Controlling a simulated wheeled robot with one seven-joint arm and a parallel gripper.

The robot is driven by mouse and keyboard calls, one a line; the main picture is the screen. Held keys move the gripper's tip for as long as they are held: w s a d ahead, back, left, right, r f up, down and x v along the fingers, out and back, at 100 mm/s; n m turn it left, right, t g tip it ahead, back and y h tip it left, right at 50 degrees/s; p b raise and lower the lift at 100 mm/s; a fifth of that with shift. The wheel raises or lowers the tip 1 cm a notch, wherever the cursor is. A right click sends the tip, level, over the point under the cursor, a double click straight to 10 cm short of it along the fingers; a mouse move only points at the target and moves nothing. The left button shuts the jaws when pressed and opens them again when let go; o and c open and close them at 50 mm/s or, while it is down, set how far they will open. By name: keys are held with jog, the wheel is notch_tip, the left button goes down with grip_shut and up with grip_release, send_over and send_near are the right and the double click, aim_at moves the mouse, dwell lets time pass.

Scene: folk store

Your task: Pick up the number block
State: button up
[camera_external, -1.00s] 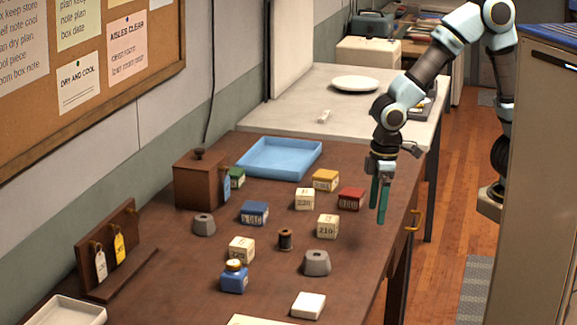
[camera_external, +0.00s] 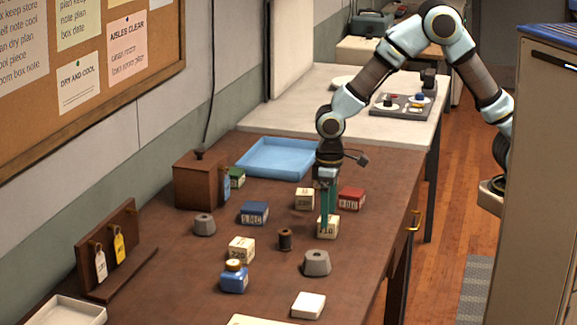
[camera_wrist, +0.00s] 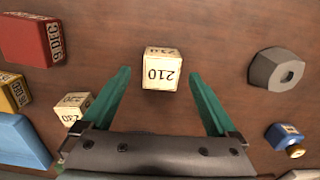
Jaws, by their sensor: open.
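A cream block marked 210 (camera_external: 328,232) sits on the brown table in the external view, partly hidden behind my fingers. In the wrist view the same block (camera_wrist: 162,72) lies between my two fingertips, with a gap on each side. My gripper (camera_external: 328,212) points down over it, open and empty, with its green fingers apart. I cannot tell how far the tips are above the table. Two other cream number blocks stand nearby, one behind (camera_external: 305,201) and one nearer the front left (camera_external: 241,250).
A red block (camera_external: 351,199) and a blue block (camera_external: 254,213) stand near. A dark spool (camera_external: 285,240) and a grey weight (camera_external: 316,263) are in front. A blue tray (camera_external: 278,158) lies behind; a blue bottle (camera_external: 234,280) stands front left.

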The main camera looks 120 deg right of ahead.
aim_at(331, 232)
jog(key=shift+a+f+p, duration=0.1)
jog(key=shift+f+p, duration=0.3)
jog(key=shift+f, duration=1.45)
jog(key=c, duration=1.5)
